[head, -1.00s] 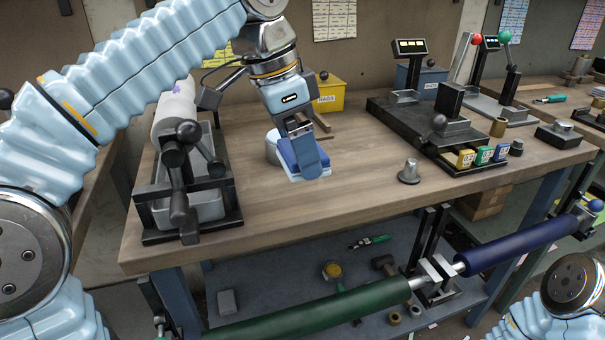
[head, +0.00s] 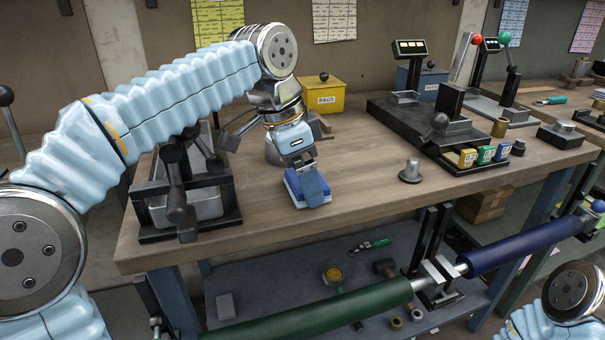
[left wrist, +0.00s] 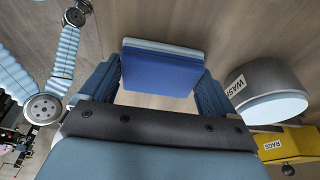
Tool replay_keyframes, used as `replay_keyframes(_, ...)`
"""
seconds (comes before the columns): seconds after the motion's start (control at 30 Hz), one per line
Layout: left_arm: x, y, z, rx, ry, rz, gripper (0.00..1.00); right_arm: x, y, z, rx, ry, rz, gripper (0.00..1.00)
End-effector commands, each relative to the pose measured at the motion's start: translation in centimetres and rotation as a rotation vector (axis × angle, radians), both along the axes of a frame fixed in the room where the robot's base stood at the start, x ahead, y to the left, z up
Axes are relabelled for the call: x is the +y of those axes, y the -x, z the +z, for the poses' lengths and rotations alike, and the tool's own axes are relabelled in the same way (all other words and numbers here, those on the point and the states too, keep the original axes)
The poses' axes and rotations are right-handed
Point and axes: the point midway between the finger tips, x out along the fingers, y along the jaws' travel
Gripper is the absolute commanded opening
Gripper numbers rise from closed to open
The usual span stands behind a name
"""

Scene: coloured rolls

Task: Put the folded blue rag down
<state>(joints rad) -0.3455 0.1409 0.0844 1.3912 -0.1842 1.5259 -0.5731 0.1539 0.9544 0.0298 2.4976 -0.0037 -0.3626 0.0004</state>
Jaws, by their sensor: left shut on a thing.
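The folded blue rag (head: 293,188) is a small flat pad with a pale blue layer along one edge. My left gripper (head: 311,184) points down and holds it over the front middle of the wooden bench (head: 350,215). In the left wrist view the rag (left wrist: 163,72) sits between the two fingers of the left gripper (left wrist: 160,85). The rag is at or very close to the bench top; I cannot tell whether it touches. My right gripper is out of view.
Behind the rag stand a grey WASH pot (left wrist: 262,82) and a yellow RAGS bin (head: 322,95). A black stand with a tray (head: 190,207) is to the left, a metal knob (head: 411,172) to the right. Green (head: 320,315) and blue (head: 520,244) rolls lie in front. Bench around the rag is clear.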

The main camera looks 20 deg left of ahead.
Motion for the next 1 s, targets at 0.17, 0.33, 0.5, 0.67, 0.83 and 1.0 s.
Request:
replay_keyframes(0.17, 0.0, 0.0, -0.1, 0.000, 0.000, 0.000, 1.00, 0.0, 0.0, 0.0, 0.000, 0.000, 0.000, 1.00)
replay_keyframes(0.33, 0.0, 0.0, 0.2, 0.000, 0.000, 0.000, 1.00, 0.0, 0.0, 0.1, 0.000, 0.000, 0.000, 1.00)
replay_keyframes(0.5, 0.4, 0.2, 2.4, -0.003, 0.001, 0.001, 1.00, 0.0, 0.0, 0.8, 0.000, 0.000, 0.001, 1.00)
replay_keyframes(0.67, 1.2, 0.8, 6.2, -0.003, 0.002, 0.002, 1.00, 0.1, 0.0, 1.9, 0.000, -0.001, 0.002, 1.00)
replay_keyframes(0.83, 2.1, 1.3, 9.8, -0.002, 0.002, 0.001, 1.00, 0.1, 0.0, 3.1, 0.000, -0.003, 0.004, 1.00)
replay_keyframes(1.0, 2.5, 1.6, 11.3, 0.000, 0.000, -0.001, 1.00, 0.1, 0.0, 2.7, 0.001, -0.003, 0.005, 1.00)
